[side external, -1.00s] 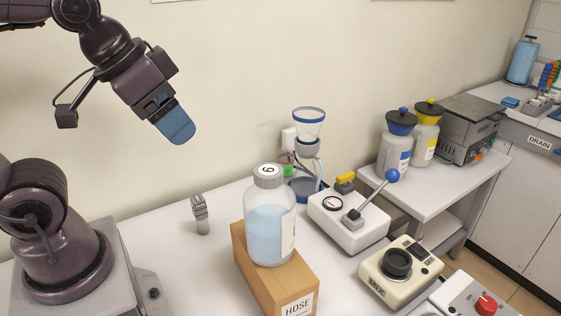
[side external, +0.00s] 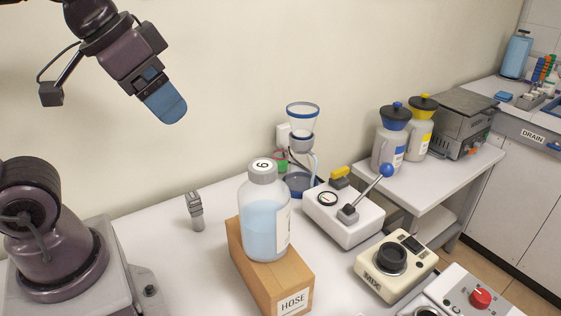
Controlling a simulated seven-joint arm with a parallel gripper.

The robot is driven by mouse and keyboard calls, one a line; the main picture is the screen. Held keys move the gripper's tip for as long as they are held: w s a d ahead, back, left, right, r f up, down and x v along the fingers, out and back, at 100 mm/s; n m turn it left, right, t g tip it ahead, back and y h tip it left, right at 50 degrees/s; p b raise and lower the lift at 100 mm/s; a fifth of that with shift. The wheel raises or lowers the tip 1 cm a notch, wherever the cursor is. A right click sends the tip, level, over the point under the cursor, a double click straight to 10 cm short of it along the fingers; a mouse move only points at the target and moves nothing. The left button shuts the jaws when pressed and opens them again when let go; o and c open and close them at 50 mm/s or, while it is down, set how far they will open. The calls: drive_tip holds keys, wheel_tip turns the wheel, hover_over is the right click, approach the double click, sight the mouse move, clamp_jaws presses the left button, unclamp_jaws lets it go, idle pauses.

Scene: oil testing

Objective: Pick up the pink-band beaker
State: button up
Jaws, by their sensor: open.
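I see no beaker with a pink band in this view. My gripper (side external: 165,104) hangs at the upper left, high above the white bench and in front of the bare wall. It points down and to the right. Its blue finger pad shows side-on and the other finger is hidden behind it. The gripper is open, and I see nothing held in it.
A capped bottle of pale blue liquid (side external: 264,215) stands on a wooden HOSE box (side external: 293,284). Behind are a funnel stand (side external: 302,141) and a lever device (side external: 346,218). A MIX device (side external: 390,268) sits right. A small grey device (side external: 195,211) stands left. Bench room is free around it.

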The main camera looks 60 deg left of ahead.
wheel_tip(320, 180, up, 2)
drive_tip(key=r, duration=0.1)
drive_tip(key=m+t+y, duration=0.6)
drive_tip(key=m+t, duration=0.5)
drive_tip(key=m, duration=2.1)
hover_over(275, 155)
drive_tip(key=v, duration=0.5)
drive_tip(key=shift+t, duration=0.3)
drive_tip(key=f, duration=3.6)
drive_tip(key=shift+s+f, duration=0.2)
drive_tip(key=shift+s, duration=0.05)
drive_tip(key=shift+w+f, duration=0.25)
drive_tip(key=shift+f, duration=0.05)
drive_tip(key=shift+x, duration=3.55)
drive_tip(key=shift+f, duration=0.1)
